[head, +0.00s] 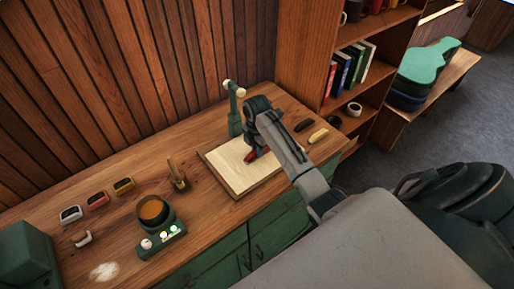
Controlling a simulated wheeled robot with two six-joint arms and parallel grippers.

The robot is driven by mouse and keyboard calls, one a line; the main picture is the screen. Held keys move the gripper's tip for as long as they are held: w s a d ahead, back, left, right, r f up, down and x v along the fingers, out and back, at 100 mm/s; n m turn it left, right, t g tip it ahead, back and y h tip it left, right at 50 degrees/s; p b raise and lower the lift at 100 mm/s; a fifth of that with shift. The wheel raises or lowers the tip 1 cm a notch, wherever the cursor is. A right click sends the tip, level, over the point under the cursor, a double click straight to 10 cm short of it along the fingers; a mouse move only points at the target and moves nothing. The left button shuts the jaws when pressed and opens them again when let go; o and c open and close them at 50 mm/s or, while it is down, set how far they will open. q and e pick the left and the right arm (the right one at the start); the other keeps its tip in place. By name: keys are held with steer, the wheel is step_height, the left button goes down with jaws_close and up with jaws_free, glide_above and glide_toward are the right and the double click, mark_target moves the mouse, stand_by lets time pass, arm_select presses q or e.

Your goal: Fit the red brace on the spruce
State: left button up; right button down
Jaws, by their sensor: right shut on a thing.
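The spruce (237,174) is a pale board lying on a brown base board (212,160) on the workbench. My right gripper (253,157) is over the upper right part of the spruce, with its arm reaching in from the right. It is shut on the red brace (249,157), a small red piece low at the fingertips. The gripper hides part of the brace. I cannot tell whether the brace touches the spruce. My left gripper is not in view.
A green post lamp (235,115) stands close behind the spruce. A dark piece (303,125) and a yellow piece (318,136) lie at right.

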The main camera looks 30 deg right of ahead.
stand_by(0.3)
steer(key=c, duration=1)
jaws_free()
steer(key=shift+r, duration=0.1)
steer(key=shift+r, duration=3.45)
